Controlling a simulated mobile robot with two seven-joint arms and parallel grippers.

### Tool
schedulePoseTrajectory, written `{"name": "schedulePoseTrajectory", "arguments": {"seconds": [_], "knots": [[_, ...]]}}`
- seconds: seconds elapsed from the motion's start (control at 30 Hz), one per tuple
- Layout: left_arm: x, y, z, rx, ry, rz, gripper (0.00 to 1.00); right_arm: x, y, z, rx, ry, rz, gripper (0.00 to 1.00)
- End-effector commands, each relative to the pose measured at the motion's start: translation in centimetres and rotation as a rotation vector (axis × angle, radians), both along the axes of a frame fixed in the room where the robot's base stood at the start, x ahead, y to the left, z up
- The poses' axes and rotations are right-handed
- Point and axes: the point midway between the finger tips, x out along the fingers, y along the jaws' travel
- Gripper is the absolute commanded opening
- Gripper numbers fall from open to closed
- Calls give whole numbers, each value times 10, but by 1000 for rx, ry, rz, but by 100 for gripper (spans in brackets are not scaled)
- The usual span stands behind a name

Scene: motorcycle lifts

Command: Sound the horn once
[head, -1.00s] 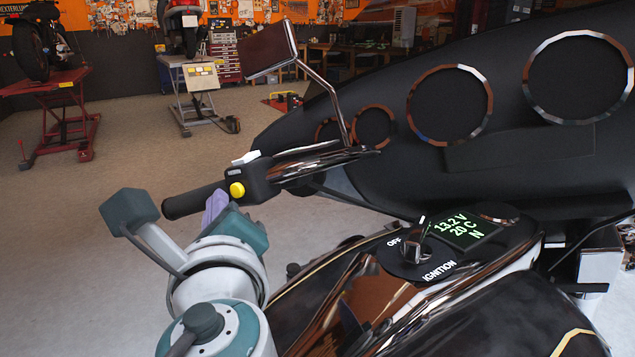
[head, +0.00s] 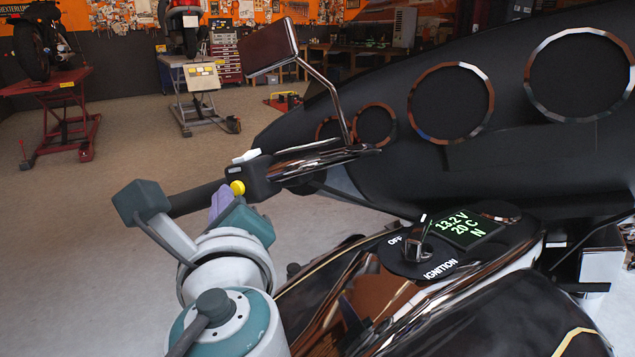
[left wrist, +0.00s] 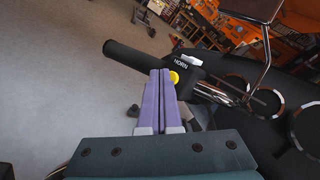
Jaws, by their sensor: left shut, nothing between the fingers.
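The yellow horn button (head: 237,187) sits on the black switch housing (head: 262,177) at the inner end of the left handlebar grip. In the left wrist view the yellow button (left wrist: 174,77) shows beside the word HORN. My left gripper (head: 220,197) has its purple fingers shut together, with nothing between them. In the left wrist view its fingertips (left wrist: 160,73) lie right beside the button, overlapping its edge. I cannot tell whether they touch it or whether it is pressed in. My right gripper is not in view.
A white switch (head: 246,156) sits on top of the housing. A mirror (head: 270,47) stands above the handlebar. The ignition knob (head: 418,238) and a lit display (head: 462,226) are on the tank. Floor at left is clear; a red lift (head: 62,110) stands farther back.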

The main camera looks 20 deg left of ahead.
Motion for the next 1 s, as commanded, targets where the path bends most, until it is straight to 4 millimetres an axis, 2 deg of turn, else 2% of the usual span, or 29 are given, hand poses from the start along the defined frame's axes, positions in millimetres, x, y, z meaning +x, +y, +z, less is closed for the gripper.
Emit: {"name": "schedulePoseTrajectory", "arguments": {"seconds": [1.0], "knots": [[9,-2,-2,-1,0,-1,0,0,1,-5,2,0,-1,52]]}}
